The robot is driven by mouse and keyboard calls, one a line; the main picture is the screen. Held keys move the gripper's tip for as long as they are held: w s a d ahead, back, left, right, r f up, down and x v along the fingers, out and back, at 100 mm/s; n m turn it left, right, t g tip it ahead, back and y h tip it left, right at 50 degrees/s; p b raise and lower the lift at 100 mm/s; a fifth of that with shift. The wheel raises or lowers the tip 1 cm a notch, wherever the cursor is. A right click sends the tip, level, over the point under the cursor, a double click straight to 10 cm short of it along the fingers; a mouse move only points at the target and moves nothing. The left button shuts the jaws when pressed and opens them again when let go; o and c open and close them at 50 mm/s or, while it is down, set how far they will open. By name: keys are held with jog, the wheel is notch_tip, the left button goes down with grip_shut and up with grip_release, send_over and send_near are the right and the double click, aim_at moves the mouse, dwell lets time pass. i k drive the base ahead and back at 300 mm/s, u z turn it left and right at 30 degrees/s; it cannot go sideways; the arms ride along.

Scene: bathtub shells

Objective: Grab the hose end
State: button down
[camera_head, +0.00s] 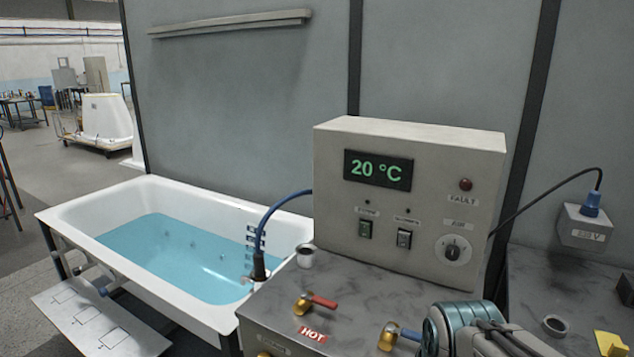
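A blue hose (282,207) curves out from behind the left side of the control box and bends down to a black end piece (259,268). The black end stands upright at the near right rim of the white bathtub (70,212), beside the metal worktop. What it is seated in is not clear. Part of my arm shows at the bottom right, over the worktop, well right of the hose. No gripper fingers show.
The control box (405,225) reads 20 °C and stands on the worktop (350,285). A red-handled valve (305,303), a blue-handled valve (390,336) and a small round cup-like fitting (305,256) are nearby. The tub holds blue water (180,255).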

aim_at(259, 267)
jog(key=u, duration=2.3)
jog(key=i, duration=2.3)
jog(key=z, duration=3.15)
jog(key=i, duration=0.35)
jog(key=z, duration=0.1)
